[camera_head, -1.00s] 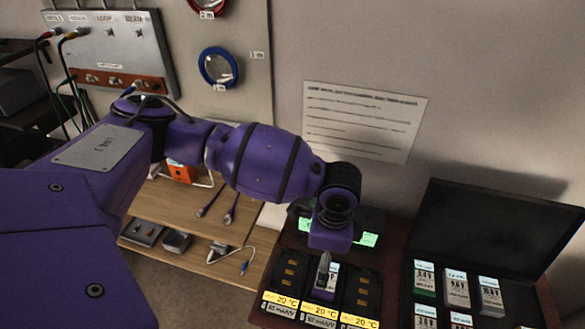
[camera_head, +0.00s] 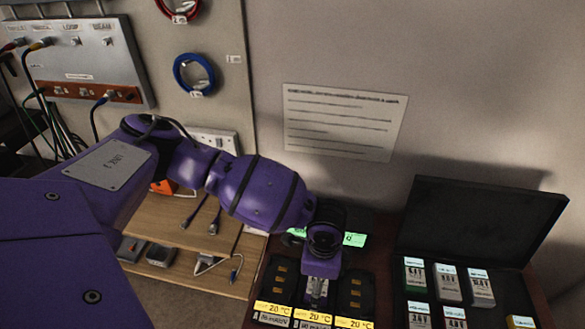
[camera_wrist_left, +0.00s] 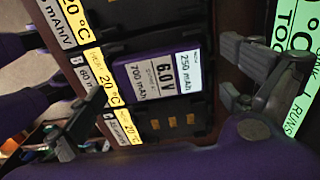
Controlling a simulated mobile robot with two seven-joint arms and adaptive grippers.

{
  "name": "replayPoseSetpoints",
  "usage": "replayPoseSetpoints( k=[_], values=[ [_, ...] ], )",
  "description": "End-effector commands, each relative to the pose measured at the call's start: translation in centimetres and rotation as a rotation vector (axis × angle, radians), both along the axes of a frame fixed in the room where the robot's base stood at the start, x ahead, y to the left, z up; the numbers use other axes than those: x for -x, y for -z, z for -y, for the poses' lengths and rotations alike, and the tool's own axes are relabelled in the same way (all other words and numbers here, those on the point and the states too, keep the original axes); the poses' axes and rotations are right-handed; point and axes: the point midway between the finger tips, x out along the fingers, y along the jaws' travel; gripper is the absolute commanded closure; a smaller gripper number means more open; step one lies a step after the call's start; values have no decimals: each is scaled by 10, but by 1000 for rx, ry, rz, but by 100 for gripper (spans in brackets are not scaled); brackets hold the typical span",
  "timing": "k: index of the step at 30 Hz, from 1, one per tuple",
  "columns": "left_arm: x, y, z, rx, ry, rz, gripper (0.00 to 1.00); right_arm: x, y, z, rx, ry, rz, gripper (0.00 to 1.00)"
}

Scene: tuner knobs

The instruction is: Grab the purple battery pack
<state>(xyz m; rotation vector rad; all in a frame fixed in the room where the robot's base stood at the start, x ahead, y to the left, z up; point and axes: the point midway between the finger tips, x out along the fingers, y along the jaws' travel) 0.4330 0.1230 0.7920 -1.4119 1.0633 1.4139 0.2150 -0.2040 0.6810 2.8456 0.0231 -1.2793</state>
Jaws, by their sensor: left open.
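The purple battery pack (camera_wrist_left: 158,78) has a grey label reading 6.0 V and 700 mAh. It sits in the middle bay of a dark charger (camera_wrist_left: 165,125); the bays to either side show bare contacts. My left gripper (camera_wrist_left: 165,100) is open, with one finger on each side of the pack in the left wrist view and the pack between them. I cannot tell whether the fingers touch it. In the head view, my left gripper (camera_head: 318,283) is over the middle bay and hides much of the pack (camera_head: 314,296). My right gripper is not in view.
An open black case (camera_head: 480,222) with several battery packs stands to the right. A wooden shelf (camera_head: 170,222) with cables is at left. A wall is behind.

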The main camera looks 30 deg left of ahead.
Motion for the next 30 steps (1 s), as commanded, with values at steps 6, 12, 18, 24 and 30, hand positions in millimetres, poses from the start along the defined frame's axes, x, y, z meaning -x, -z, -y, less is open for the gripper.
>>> replayPoseSetpoints(
  k=[6,12,18,24,30],
  values=[
    [0,0,0,1,0,1,1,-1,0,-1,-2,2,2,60],
    [-1,-1,0,0,0,2,28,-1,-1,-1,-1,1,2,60],
    [-1,-1,1,0,0,2,53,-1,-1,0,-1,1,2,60],
    [-2,-1,1,1,1,3,53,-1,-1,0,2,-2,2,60],
    [-2,-11,1,2,1,5,53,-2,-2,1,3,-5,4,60]
  ],
)
